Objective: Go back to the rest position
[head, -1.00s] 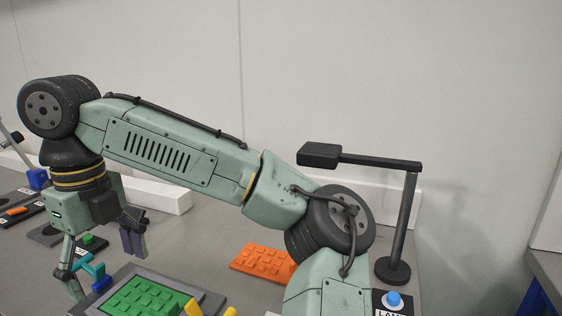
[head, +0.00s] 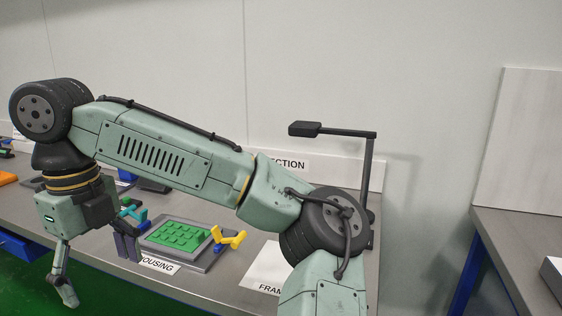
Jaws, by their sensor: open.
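My gripper (head: 97,270) hangs pointing down at the left, in front of the bench's front edge. Its two fingers are spread apart with nothing between them. My arm reaches from the lower right up and across to the left. The green studded plate (head: 180,236) sits in a grey fixture (head: 205,261) on the bench, to the right of my gripper. A teal clamp (head: 132,211) stands at the fixture's left and a yellow clamp (head: 230,239) at its right. The right finger overlaps the fixture's left side in the picture.
A black lamp (head: 369,170) stands at the back right of the bench (head: 200,282). A partly hidden sign (head: 290,164) ends in "ECTION". A second table (head: 515,235) stands at the right, with a gap between. Green floor (head: 30,280) shows at lower left.

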